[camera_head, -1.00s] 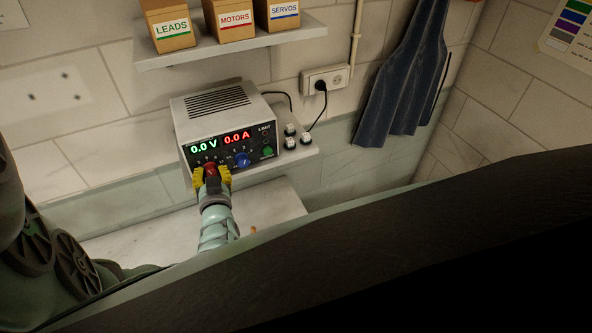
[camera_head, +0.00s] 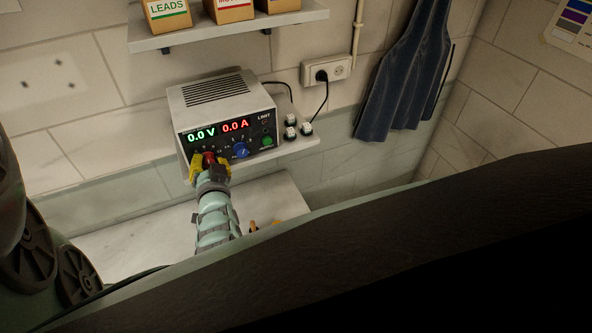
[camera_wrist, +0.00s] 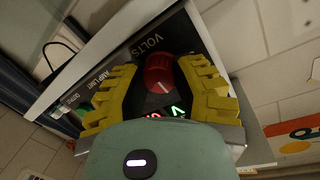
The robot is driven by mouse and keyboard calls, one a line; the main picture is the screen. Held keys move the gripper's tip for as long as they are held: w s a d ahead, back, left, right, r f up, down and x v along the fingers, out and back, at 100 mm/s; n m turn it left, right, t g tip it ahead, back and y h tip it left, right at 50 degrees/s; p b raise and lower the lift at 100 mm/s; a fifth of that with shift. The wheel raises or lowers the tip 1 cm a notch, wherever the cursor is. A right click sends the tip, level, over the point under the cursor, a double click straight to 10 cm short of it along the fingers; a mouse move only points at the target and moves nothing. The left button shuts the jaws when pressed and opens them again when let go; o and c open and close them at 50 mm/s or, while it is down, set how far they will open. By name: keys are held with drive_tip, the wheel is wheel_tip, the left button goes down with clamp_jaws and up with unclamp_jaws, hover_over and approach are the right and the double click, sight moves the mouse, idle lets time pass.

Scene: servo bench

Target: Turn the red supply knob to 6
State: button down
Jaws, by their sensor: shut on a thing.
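The red knob (camera_head: 208,158) is on the front of the grey power supply (camera_head: 215,92), at its lower left. My gripper (camera_head: 208,166) has yellow fingers on either side of it and is shut on it. In the wrist view the red knob (camera_wrist: 158,70) sits between the yellow fingers of my gripper (camera_wrist: 163,85), below the label VOLTS, with a pale pointer mark on its face. The scale numbers around it are mostly hidden, so I cannot read its setting. The displays (camera_head: 218,131) read 0.0 V in green and 0.0 A in red.
A blue knob (camera_head: 240,150) is close to the right of the red one, with a green button (camera_head: 267,141) beyond. Small white-topped pieces (camera_head: 291,133) stand on the ledge at right. A shelf (camera_head: 230,31) with boxes is above; a dark apron (camera_head: 403,80) hangs at right.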

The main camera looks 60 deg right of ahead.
drive_tip(key=shift+w, duration=0.1)
drive_tip(key=c, duration=0.6)
unclamp_jaws()
drive_tip(key=shift+a, duration=0.1)
drive_tip(key=v, duration=1.2)
